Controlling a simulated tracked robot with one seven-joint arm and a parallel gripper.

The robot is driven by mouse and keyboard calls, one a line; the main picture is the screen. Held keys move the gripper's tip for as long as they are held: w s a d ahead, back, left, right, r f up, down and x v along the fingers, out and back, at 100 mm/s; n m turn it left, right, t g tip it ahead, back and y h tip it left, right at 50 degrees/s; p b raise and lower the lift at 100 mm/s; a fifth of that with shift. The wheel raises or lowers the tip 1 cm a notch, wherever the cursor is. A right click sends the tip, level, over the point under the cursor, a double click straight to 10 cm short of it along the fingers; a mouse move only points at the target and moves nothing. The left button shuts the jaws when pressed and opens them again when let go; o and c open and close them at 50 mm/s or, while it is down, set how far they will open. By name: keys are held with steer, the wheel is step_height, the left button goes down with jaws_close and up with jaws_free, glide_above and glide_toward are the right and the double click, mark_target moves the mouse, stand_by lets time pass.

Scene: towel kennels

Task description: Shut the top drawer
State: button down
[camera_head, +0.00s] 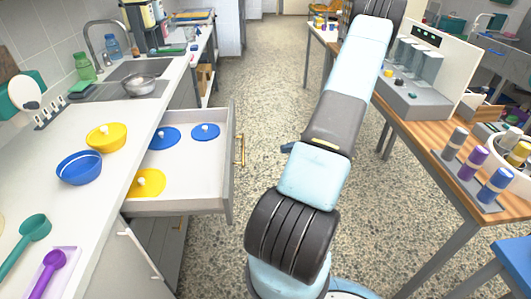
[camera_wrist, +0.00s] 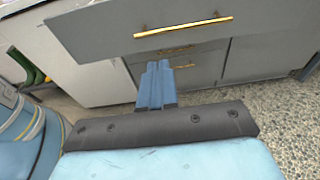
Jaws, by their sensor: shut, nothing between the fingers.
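The top drawer (camera_head: 196,207) of the white counter is pulled out in the head view. It holds blue lids (camera_head: 163,138) and a yellow lid (camera_head: 147,183). Its brass handle (camera_head: 241,150) is on the outer front, facing the aisle. In the wrist view the grey drawer front (camera_wrist: 110,27) and its handle (camera_wrist: 183,27) fill the upper part. My gripper (camera_wrist: 157,64) is shut and empty, its blue fingers pointing toward the cabinet, appearing below the handle and apart from it. In the head view my arm hides most of the gripper.
Lower closed drawers with handles (camera_wrist: 182,66) show under the top one. A blue bowl (camera_head: 79,168) and yellow bowl (camera_head: 106,137) stand on the counter. A wooden table (camera_head: 416,143) with dispensers and bottles stands on the right. The speckled floor (camera_head: 262,80) between is clear.

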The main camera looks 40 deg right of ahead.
steer(key=x, duration=1.3)
steer(key=shift+w+a, duration=0.2)
steer(key=shift+a, duration=0.1)
